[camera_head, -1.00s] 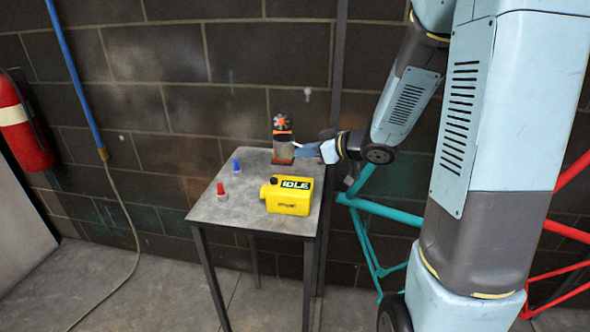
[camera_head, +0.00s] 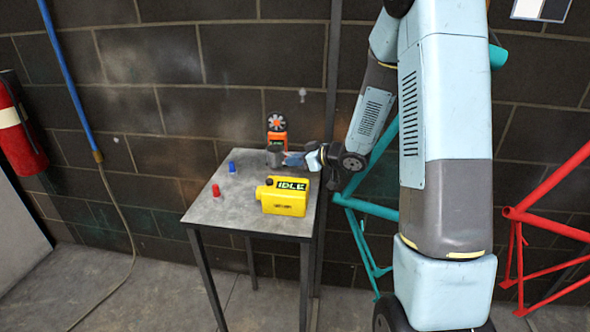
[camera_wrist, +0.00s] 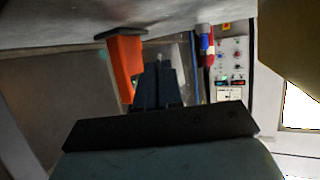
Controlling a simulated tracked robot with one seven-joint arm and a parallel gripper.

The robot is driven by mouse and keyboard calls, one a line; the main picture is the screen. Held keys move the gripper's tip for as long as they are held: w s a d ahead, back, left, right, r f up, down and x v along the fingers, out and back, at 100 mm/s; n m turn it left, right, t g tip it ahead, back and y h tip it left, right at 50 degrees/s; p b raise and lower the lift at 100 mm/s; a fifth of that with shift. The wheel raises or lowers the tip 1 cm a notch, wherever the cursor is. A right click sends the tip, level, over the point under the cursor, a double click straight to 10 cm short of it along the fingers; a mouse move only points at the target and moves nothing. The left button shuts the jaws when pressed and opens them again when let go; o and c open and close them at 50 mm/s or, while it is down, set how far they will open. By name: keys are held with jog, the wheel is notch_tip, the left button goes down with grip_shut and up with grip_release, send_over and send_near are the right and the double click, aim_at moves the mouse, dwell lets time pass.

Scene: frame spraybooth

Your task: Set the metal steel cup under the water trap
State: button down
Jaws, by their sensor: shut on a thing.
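The small grey steel cup (camera_head: 274,157) is at the back of the metal table, in front of the lower part of an orange device. My gripper (camera_head: 291,159) reaches in from the right and is shut on the cup. I cannot tell whether the cup's base touches the tabletop. In the wrist view my gripper's dark fingers (camera_wrist: 158,86) point toward the table, and the cup is hard to make out there.
The orange device (camera_head: 277,137) with a round fan-like top stands close behind the cup.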

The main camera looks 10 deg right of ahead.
jog(key=shift+w+f, duration=0.1)
jog(key=shift+f, duration=1.55)
jog(key=shift+f, duration=0.1)
jog(key=c, duration=1.3)
grip_release()
